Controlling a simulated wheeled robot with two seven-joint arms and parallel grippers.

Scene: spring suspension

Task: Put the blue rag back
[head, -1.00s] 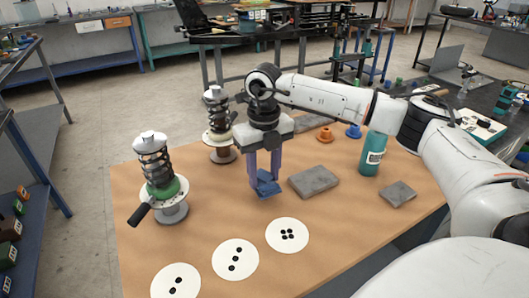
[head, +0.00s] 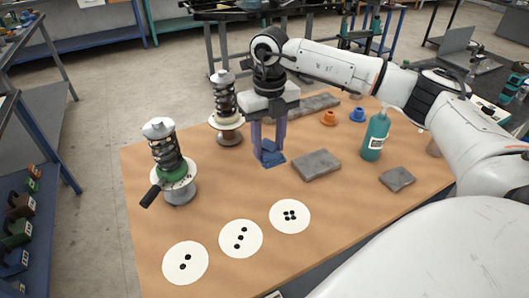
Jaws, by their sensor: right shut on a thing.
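The blue rag (head: 272,160) is a small folded dark-blue cloth between the fingertips of my right gripper (head: 268,150). The gripper points down and is shut on the rag, low at the brown table top (head: 215,185). I cannot tell whether the rag touches the table. A flat grey slab or cloth (head: 316,165) lies just right of the rag. A smaller grey piece (head: 397,179) lies further right. My left gripper is not in view.
Two spring suspension units stand at the left, one with a green collar (head: 172,165) and one behind (head: 227,115). A teal bottle (head: 375,137), orange (head: 328,118) and blue (head: 358,115) parts stand at the right. White dotted discs (head: 241,238) lie in front.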

